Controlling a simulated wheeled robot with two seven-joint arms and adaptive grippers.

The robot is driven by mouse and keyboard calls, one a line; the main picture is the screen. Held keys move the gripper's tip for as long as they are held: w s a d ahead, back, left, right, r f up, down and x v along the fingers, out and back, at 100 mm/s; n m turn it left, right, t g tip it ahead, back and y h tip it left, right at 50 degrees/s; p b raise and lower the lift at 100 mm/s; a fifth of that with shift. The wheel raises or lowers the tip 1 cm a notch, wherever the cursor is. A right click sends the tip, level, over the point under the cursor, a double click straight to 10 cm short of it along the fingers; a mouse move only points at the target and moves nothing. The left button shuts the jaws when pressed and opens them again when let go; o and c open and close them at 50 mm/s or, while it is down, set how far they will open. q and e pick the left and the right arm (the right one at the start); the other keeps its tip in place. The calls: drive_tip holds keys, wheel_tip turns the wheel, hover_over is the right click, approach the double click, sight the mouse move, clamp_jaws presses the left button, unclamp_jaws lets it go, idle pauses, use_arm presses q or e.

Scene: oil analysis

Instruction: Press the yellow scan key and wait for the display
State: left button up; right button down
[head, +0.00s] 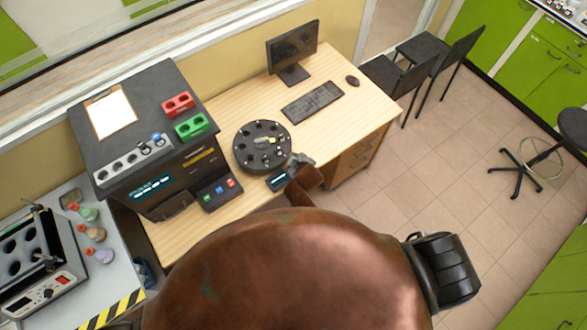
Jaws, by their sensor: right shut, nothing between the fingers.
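My right arm comes up from the bottom. Its gripper (298,162) is small in the picture, shut and empty, at the front right edge of the round black carousel (245,151) on the wooden desk. A small dark box with a lit cyan display (278,181) lies just left of and below the gripper, partly covered by my arm. I cannot make out a yellow scan key; my gripper and wrist may hide it. Whether the fingertips touch anything is too small to tell. My left gripper is not in view.
A black analyser (150,187) with a blue readout stands left, with a colored-button keypad (220,194) at its front. Red (178,103) and green (192,125) racks sit on top. A monitor (292,50) and keyboard (312,101) are behind the carousel.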

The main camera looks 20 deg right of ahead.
wheel_tip(320, 180, down, 8)
drive_tip(key=b, duration=0.8)
drive_tip(key=shift+r, duration=0.25)
drive_tip(key=shift+f+b, duration=0.3)
drive_tip(key=shift+f, duration=0.35)
drive_tip(key=shift+f, duration=0.1)
idle(0.3)
drive_tip(key=shift+f, duration=0.3)
drive_tip(key=shift+f, duration=0.55)
idle(0.8)
drive_tip(key=shift+r+p, duration=0.85)
drive_tip(key=shift+r, duration=0.1)
